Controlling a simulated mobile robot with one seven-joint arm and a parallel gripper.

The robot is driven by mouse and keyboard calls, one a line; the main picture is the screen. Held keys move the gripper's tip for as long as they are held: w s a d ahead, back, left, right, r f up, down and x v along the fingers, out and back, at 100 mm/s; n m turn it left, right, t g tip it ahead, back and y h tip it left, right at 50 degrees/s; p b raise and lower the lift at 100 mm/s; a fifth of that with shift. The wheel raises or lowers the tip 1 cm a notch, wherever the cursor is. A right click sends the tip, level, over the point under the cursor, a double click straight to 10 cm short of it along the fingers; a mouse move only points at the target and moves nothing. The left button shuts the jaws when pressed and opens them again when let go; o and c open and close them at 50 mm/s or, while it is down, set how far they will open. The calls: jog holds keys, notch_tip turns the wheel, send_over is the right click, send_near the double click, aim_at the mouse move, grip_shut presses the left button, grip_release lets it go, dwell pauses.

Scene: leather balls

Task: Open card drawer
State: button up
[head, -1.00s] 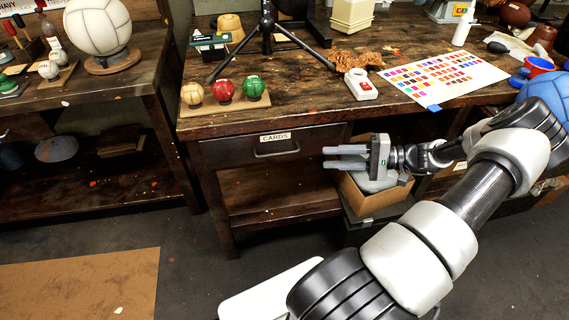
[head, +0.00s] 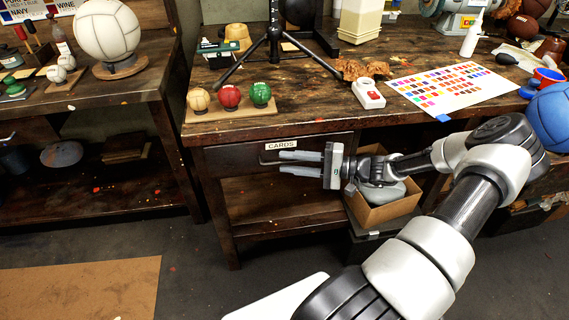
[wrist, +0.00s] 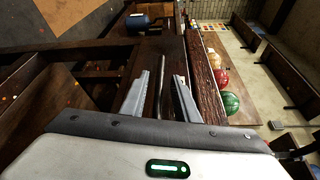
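The card drawer (head: 228,159) is a dark wooden front under the tabletop with a white CARDS label (head: 282,145); it looks shut. Its thin metal handle (head: 264,161) is partly hidden behind my gripper in the head view. My gripper (head: 282,161) reaches in from the right, in front of the drawer, fingers pointing left and open. In the wrist view the handle bar (wrist: 158,88) shows between the two fingers of my gripper (wrist: 162,77), with a gap on each side. I cannot tell whether a finger touches it.
A cardboard box (head: 385,210) stands under the table, right of the drawer. Small gold, red and green balls (head: 229,96) sit on a wooden board above the drawer. A colour chart (head: 441,88) lies on the tabletop. The floor before the drawer is clear at left.

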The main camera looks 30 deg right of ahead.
jog(key=shift+x, duration=0.95)
jog(key=shift+c, duration=0.3)
grip_shut()
jog(key=shift+s, duration=0.1)
jog(key=s+a+p, duration=0.3)
jog(key=s+a, duration=0.1)
jog(key=s, duration=0.9)
jog(key=s+a+p, duration=0.3)
jog(key=s+p, duration=0.1)
jog(key=s, duration=1)
jog(key=shift+a, duration=0.4)
jog(key=shift+s, duration=0.15)
jog(key=shift+o, duration=0.3)
grip_release()
